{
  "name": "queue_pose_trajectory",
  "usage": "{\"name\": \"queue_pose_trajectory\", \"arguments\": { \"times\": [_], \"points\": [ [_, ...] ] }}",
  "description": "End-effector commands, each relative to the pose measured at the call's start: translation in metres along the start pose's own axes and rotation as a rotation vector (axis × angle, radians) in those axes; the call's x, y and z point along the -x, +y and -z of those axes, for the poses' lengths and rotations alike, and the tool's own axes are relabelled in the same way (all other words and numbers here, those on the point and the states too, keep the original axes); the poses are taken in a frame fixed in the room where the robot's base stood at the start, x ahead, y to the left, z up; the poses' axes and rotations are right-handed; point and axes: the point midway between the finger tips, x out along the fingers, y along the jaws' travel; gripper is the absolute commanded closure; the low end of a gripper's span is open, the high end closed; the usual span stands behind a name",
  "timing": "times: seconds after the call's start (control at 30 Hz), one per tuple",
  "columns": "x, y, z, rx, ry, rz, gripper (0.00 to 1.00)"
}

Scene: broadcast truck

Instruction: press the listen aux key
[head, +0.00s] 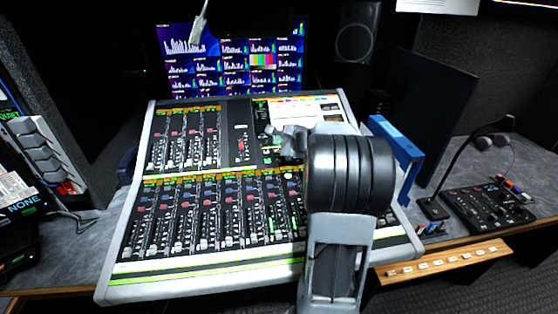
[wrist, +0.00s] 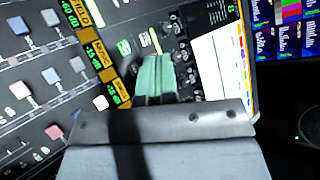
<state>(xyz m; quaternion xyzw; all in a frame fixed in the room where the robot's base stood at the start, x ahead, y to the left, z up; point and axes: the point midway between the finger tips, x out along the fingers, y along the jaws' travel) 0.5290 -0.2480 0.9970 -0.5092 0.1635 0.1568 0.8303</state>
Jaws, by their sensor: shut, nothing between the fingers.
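The mixing console (head: 205,268) fills the middle of the head view, with rows of faders and small coloured keys. My gripper (head: 276,142) is over its upper right part, near the panel beside the console's screen. In the wrist view my gripper (wrist: 156,62) shows as greenish fingers, shut and empty. Lit green keys (wrist: 124,46) lie just left of the fingertips, and a column of small dark knobs (wrist: 182,45) lies to their right. I cannot read which key is listen aux. I cannot tell whether the fingertips touch the panel; my arm hides part of the console.
The console's white screen (wrist: 210,65) is right of the fingers. Monitors (head: 235,62) stand behind. A blue binder-like object (head: 400,150) stands right of my arm. A gooseneck microphone (head: 465,150) and a small black control box (head: 485,205) are further right.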

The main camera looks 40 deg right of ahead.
Motion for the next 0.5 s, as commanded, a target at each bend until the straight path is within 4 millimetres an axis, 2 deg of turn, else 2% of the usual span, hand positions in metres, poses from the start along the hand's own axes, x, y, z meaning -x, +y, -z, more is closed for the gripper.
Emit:
{"name": "queue_pose_trajectory", "arguments": {
  "times": [0.17, 0.5],
  "points": [
    [-0.008, 0.007, 0.006, -0.001, -0.001, -0.001, 1.00],
    [-0.037, 0.029, 0.027, 0.000, -0.001, -0.001, 1.00]
  ]
}}
